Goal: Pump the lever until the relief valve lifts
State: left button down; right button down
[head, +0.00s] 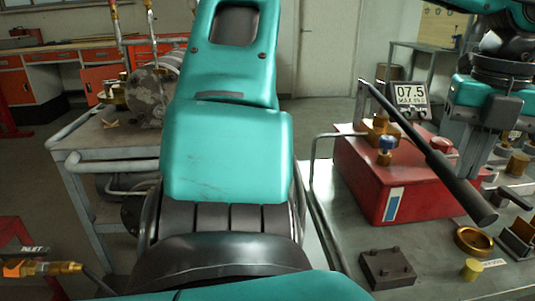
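A long black lever (420,140) slants from upper left down to a thick grip at lower right, above a red pump box (385,185). A blue-capped brass fitting (386,150) stands on the box; I cannot tell whether it is the relief valve. A display (402,93) behind reads 07.5.
The grey bench (345,225) carries a dark block (387,268), a brass ring (473,240) and a small yellow cylinder (471,269). A grey tube rail borders its left side. A cart (100,155) with a motor-like cylinder stands at left. My teal arm hides the middle.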

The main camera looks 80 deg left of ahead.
pick_arm(q)
notch_tip(320, 180, up, 13)
jog(key=p, duration=0.9)
jog(key=shift+f+p, duration=0.15)
jog(key=shift+p, duration=0.2)
